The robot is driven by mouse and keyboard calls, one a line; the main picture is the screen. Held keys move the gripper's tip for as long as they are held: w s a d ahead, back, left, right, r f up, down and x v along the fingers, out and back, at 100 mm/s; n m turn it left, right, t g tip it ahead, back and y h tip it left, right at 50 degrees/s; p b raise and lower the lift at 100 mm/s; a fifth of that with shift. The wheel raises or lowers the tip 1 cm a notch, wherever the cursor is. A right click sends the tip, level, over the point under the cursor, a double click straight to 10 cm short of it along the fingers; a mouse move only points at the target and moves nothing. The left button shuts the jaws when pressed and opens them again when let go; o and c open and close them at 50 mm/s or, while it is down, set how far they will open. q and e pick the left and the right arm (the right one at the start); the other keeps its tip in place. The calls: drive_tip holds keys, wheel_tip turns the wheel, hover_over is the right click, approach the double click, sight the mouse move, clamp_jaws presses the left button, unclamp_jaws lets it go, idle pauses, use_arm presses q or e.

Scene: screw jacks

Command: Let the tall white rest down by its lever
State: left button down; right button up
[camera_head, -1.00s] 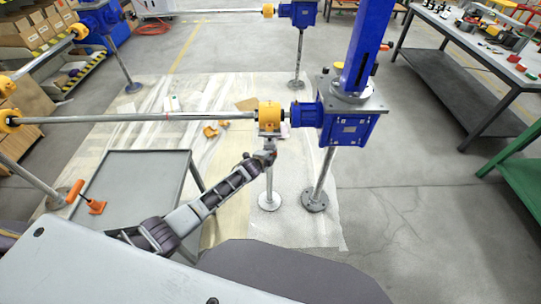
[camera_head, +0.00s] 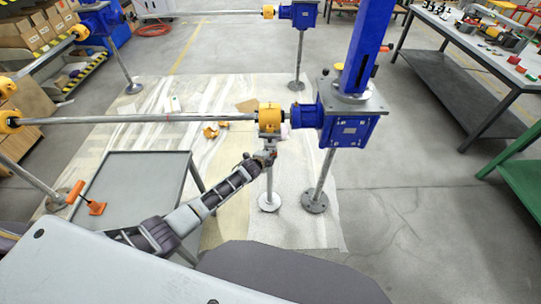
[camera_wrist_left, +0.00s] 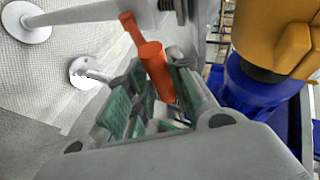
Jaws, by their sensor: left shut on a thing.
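The tall white rest (camera_head: 269,180) stands upright on a round white base, under the yellow coupling (camera_head: 269,117) of the long shaft. Its pole also shows at the top left of the left wrist view (camera_wrist_left: 95,13). Its orange lever (camera_wrist_left: 155,68) crosses in front of the pole in that view. My left gripper (camera_wrist_left: 160,85) is shut on the lever, which lies between its green pads. In the head view my left gripper (camera_head: 262,160) is beside the upper part of the rest, and the lever is mostly hidden. My right gripper is out of view.
A blue gearbox (camera_head: 345,125) on a grey post stands just right of the rest. A long shaft (camera_head: 150,118) runs left. Floor at right is clear.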

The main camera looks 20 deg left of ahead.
use_arm(q)
drive_tip(key=shift+w+r, duration=0.45)
drive_tip(key=shift+r, duration=0.2)
drive_tip(key=c, duration=1.5)
unclamp_jaws()
drive_tip(key=shift+o, duration=0.7)
drive_tip(key=shift+s, duration=0.25)
drive_tip(key=shift+f, duration=0.35)
drive_tip(key=v, duration=1.2)
drive_tip(key=shift+a, duration=0.1)
